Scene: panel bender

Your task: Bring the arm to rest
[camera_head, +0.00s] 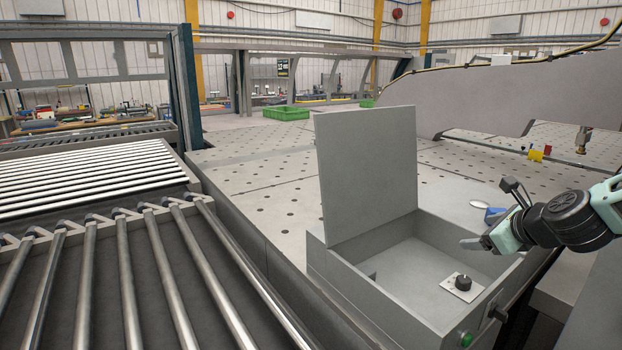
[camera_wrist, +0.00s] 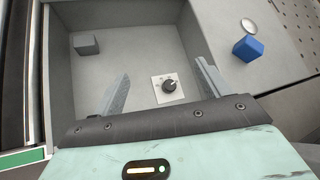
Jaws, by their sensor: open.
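My gripper (camera_head: 478,243) reaches in from the right, above the right side of an open grey box (camera_head: 345,268). In the wrist view my gripper's two fingers (camera_wrist: 162,85) are spread apart with nothing between them. A black rotary knob on a light plate (camera_head: 463,284) sits on the box floor below the gripper. The knob also shows in the wrist view (camera_wrist: 169,86), beyond the fingertips and apart from them. The box's lid (camera_head: 367,160) stands upright at its back. My arm is bent in from the right edge of the head view.
A perforated table (camera_head: 265,185) spreads behind the box. A blue block (camera_wrist: 248,48) and a round silvery disc (camera_wrist: 249,25) lie right of the box. A roller conveyor (camera_head: 130,270) fills the left. A grey machine beam (camera_head: 520,95) overhangs the back right. A green bin (camera_head: 287,113) stands far back.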

